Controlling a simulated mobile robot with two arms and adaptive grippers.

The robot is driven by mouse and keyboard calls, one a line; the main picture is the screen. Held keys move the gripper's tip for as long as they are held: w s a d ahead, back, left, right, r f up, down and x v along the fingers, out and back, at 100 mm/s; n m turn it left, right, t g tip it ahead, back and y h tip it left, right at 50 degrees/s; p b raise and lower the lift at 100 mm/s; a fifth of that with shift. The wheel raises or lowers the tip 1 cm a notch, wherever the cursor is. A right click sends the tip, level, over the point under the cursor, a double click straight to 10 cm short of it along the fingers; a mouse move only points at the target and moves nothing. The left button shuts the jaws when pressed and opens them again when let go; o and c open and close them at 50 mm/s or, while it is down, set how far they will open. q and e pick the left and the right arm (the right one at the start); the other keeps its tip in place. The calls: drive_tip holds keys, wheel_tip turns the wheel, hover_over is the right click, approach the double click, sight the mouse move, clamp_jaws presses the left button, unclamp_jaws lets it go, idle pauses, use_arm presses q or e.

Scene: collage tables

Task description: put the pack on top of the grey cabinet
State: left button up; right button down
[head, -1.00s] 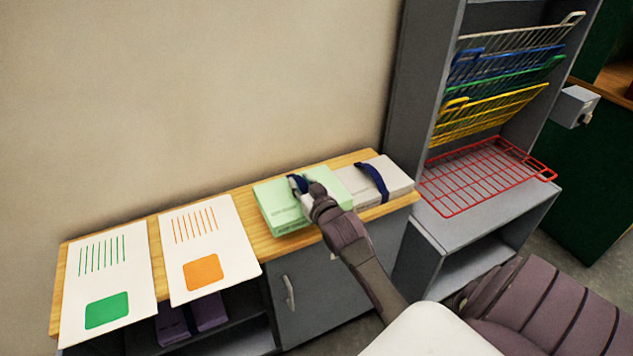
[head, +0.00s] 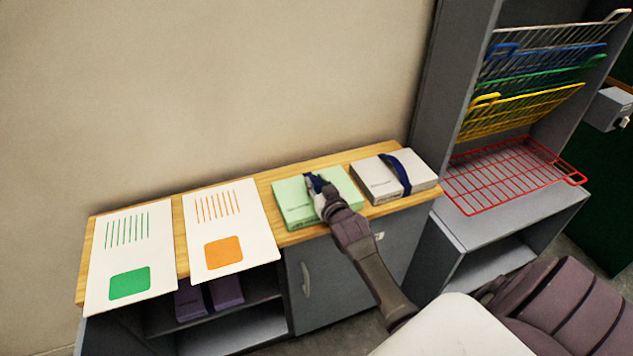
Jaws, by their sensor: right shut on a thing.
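A light green pack (head: 292,204) is at the wooden top of the low grey cabinet (head: 331,285), beside a white pack. My right gripper (head: 315,184) reaches in from the lower right and is shut on the green pack at its dark blue band. The pack looks level and close over or resting on the wood; I cannot tell if it touches. Part of its top and front is hidden by my gripper. My left gripper is not in view.
The white pack (head: 376,183) with a blue band lies just right. Two printed sheets (head: 128,240) (head: 259,217) lie to the left. A purple pack (head: 228,291) is on the open shelf below. A grey rack with coloured wire trays (head: 510,172) stands at the right.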

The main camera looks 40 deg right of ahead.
drive_tip(key=c, duration=1.3)
unclamp_jaws()
drive_tip(key=shift+f, duration=0.1)
drive_tip(key=o, duration=0.4)
